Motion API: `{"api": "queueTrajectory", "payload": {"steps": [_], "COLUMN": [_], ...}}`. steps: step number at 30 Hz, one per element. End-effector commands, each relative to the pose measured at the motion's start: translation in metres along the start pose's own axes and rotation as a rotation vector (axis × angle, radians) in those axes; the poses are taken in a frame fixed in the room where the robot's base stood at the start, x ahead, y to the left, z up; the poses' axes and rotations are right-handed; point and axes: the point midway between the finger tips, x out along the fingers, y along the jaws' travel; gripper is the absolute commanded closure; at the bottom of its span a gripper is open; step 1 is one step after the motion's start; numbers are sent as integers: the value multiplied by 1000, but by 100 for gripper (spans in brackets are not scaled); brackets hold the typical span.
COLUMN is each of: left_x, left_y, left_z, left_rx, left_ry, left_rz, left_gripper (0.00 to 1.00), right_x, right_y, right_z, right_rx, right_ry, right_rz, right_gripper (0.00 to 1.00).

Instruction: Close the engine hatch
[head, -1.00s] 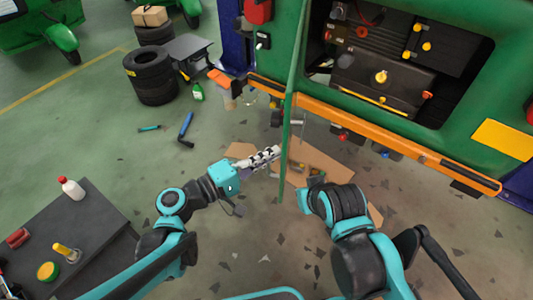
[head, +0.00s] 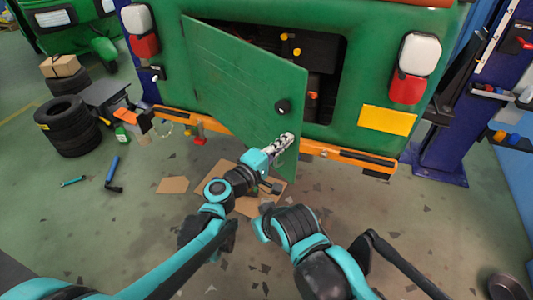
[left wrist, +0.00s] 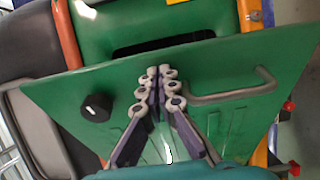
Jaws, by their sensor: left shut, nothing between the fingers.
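The engine hatch (head: 240,85) is a green panel on the back of the green vehicle. It stands part open, its free edge on the right, with the dark engine opening (head: 325,60) showing behind it. A round black knob (head: 283,107) is on its outer face. My left gripper (head: 288,138) is shut and empty at the outer face near the lower free corner. In the left wrist view its fingers (left wrist: 157,82) are together before the panel (left wrist: 215,70), between the knob (left wrist: 97,107) and a bent metal handle (left wrist: 240,92). Contact is unclear. My right gripper's fingers are hidden.
An orange bumper (head: 345,154) runs below the opening. Flattened cardboard (head: 172,185) lies on the floor. Tyres (head: 68,125) and a green bottle (head: 122,135) stand at the left. A blue lift post (head: 450,130) stands at the right.

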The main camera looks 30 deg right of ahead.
Motion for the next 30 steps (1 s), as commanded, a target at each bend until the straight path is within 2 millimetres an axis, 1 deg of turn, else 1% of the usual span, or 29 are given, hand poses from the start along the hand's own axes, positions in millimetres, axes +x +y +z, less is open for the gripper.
{"api": "queueTrajectory", "payload": {"steps": [1,3,9,23,30], "left_x": [7,14,21,21,13], "left_y": [0,0,0,0,0], "left_z": [2,2,2,2,-3], "left_rx": [0,0,0,0,0], "left_ry": [-2,-1,0,0,1], "left_rz": [0,0,0,0,0], "left_gripper": [100,100,100,100,100], "right_x": [0,1,1,1,1], "right_y": [0,0,0,0,0], "right_z": [0,0,0,1,1], "right_rx": [0,0,0,0,0], "right_ry": [0,0,0,0,0], "right_rz": [0,0,0,0,0], "right_gripper": [100,100,100,100,100]}}
